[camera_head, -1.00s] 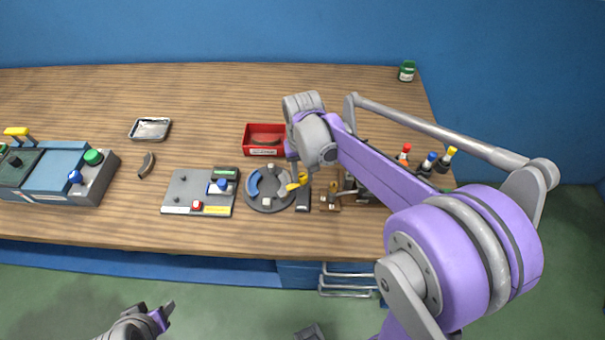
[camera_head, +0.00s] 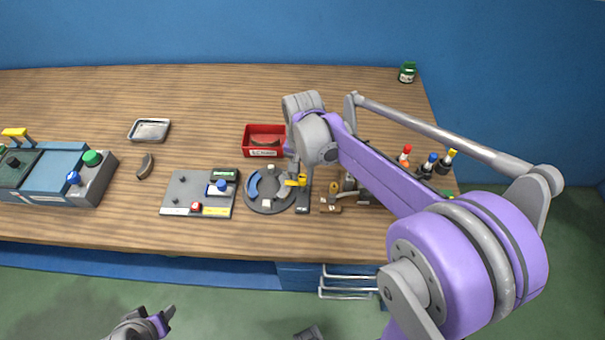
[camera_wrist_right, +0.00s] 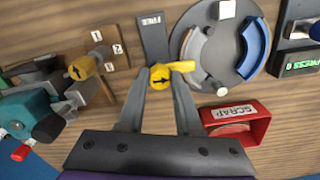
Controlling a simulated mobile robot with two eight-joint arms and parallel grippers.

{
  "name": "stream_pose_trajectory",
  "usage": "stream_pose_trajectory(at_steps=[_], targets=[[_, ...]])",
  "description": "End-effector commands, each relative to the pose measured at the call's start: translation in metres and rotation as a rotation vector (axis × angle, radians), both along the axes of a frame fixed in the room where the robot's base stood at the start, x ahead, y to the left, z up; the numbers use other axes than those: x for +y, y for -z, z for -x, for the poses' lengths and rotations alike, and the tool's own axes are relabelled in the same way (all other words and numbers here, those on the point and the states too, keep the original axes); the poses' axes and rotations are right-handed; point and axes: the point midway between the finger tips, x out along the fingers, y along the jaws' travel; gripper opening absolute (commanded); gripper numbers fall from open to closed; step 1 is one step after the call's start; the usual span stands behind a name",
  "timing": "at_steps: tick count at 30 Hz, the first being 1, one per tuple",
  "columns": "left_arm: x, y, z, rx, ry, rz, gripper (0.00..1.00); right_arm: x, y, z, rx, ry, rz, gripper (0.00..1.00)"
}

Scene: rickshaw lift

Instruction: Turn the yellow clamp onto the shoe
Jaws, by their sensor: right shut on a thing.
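The yellow clamp (camera_wrist_right: 160,77) has a black arrow on its knob, and its lever reaches over the edge of the round grey plate (camera_wrist_right: 230,92). It also shows in the head view (camera_head: 298,182). My right gripper (camera_wrist_right: 162,82) is shut on its knob. A dark strip marked FREE (camera_wrist_right: 153,30) lies beside the plate. A grey curved shoe (camera_wrist_right: 192,52) and a blue curved shoe (camera_wrist_right: 256,48) sit on the plate. The lever's tip is near the grey shoe; I cannot tell whether they touch. My left gripper (camera_head: 168,317) hangs low, away from the table; its jaw opening is unclear.
A red SCRAP bin (camera_wrist_right: 240,125) stands close to the right gripper's finger. A second yellow knob with an arrow (camera_wrist_right: 82,68) sits on a brown block marked 1 and 2. A grey button panel (camera_head: 180,188) stands left of the plate. Several bottles (camera_head: 425,165) stand at right.

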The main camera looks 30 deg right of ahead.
Motion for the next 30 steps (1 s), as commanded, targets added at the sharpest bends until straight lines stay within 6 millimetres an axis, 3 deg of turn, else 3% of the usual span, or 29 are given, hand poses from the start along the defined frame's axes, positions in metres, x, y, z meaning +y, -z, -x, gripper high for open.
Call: stream_pose_trajectory(at_steps=[9, 10, 15, 25, 30], targets=[[0.000, 0.000, 0.000, 0.000, 0.000, 0.000, 0.50, 0.000, 0.000, 0.000, 0.000, 0.002, 0.000, 0.00], [0.000, 0.000, 0.000, 0.000, 0.000, 0.000, 0.50, 0.000, 0.000, 0.000, 0.000, 0.002, 0.000, 0.37], [0.000, 0.000, 0.000, 0.000, 0.000, 0.000, 0.50, 0.000, 0.000, 0.000, 0.000, 0.001, 0.000, 0.64], [0.000, 0.000, 0.000, 0.000, 0.000, 0.000, 0.50, 0.000, -0.004, 0.000, 0.000, 0.001, 0.000, 0.64], [0.000, -0.003, -0.001, -0.002, 0.000, 0.000, 0.50, 0.000, -0.029, 0.000, 0.000, 0.001, 0.000, 0.64]])
